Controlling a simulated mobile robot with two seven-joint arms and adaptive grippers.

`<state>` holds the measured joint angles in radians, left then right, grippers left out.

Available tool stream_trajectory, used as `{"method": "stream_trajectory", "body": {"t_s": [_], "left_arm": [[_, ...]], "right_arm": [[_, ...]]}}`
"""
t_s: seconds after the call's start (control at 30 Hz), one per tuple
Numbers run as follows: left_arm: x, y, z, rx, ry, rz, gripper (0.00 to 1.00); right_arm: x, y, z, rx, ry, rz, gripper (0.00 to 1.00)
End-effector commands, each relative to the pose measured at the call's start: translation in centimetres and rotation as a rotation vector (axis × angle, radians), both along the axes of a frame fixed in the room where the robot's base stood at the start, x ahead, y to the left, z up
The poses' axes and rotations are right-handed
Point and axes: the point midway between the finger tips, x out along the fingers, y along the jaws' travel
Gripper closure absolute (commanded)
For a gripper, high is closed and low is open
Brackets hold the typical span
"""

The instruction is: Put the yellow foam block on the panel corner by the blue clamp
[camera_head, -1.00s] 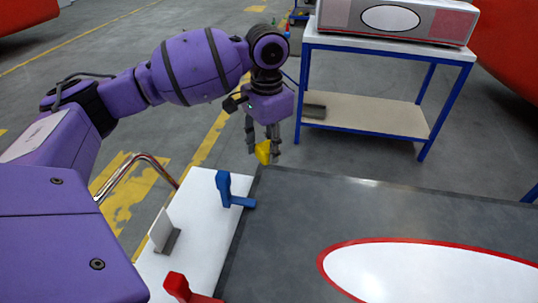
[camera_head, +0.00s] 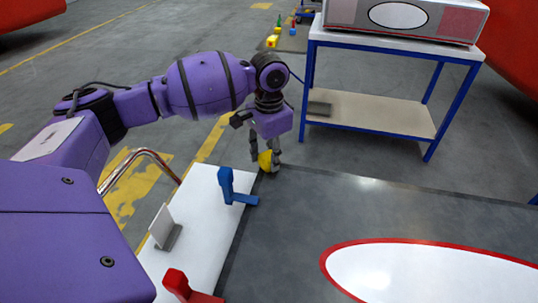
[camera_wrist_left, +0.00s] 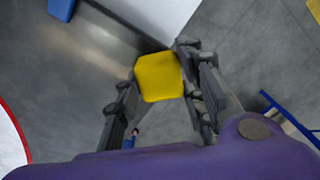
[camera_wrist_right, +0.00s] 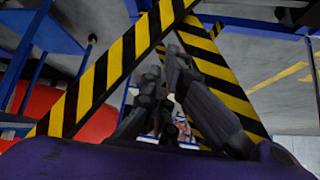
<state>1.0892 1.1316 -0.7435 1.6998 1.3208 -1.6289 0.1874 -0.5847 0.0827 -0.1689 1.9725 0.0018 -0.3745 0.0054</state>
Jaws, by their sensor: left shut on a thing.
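My left gripper (camera_head: 266,163) is shut on the yellow foam block (camera_head: 265,160), fingers pointing down. It is at the panel's far left corner in the head view. I cannot tell whether the block touches the grey panel (camera_head: 300,210). The blue clamp (camera_head: 228,188) stands at the panel's left edge, just nearer than the block.
A red clamp (camera_head: 180,286) stands nearer on the white table (camera_head: 192,218), with a small upright plate (camera_head: 161,228) between the clamps. A blue-framed cart (camera_head: 385,47) stands beyond the panel. In the right wrist view, striped bars (camera_wrist_right: 110,70) cross close around my right gripper.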

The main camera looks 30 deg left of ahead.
Motion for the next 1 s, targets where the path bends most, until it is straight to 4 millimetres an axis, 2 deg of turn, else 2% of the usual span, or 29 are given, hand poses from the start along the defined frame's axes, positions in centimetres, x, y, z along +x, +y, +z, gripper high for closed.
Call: {"method": "stream_trajectory", "body": {"t_s": [0.03, 0.07, 0.2, 0.57, 0.67, 1.0], "left_arm": [[0.0, 0.0, -0.1, -0.001, 0.001, 0.0, 0.81], [0.0, 0.0, -0.1, -0.001, 0.0, 0.0, 0.62], [0.0, 0.0, -0.2, -0.001, 0.001, 0.0, 0.44], [0.0, 0.0, 0.1, 0.001, 0.001, 0.0, 0.44], [0.1, 0.0, 1.4, -0.001, -0.002, 0.001, 0.44], [0.1, -0.1, 8.6, -0.001, -0.003, 0.0, 0.44]], "right_arm": [[0.0, 0.0, 0.1, -0.001, -0.001, 0.001, 1.0], [-0.1, -0.1, 0.1, -0.001, 0.001, 0.003, 1.0], [-0.2, -0.1, 0.0, -0.003, 0.004, 0.006, 1.0], [-0.4, -0.1, -0.3, -0.002, 0.01, 0.005, 1.0], [-0.2, 0.0, -0.1, 0.0, 0.006, 0.003, 1.0], [0.3, 0.3, 0.5, 0.008, -0.006, -0.006, 1.0]]}}
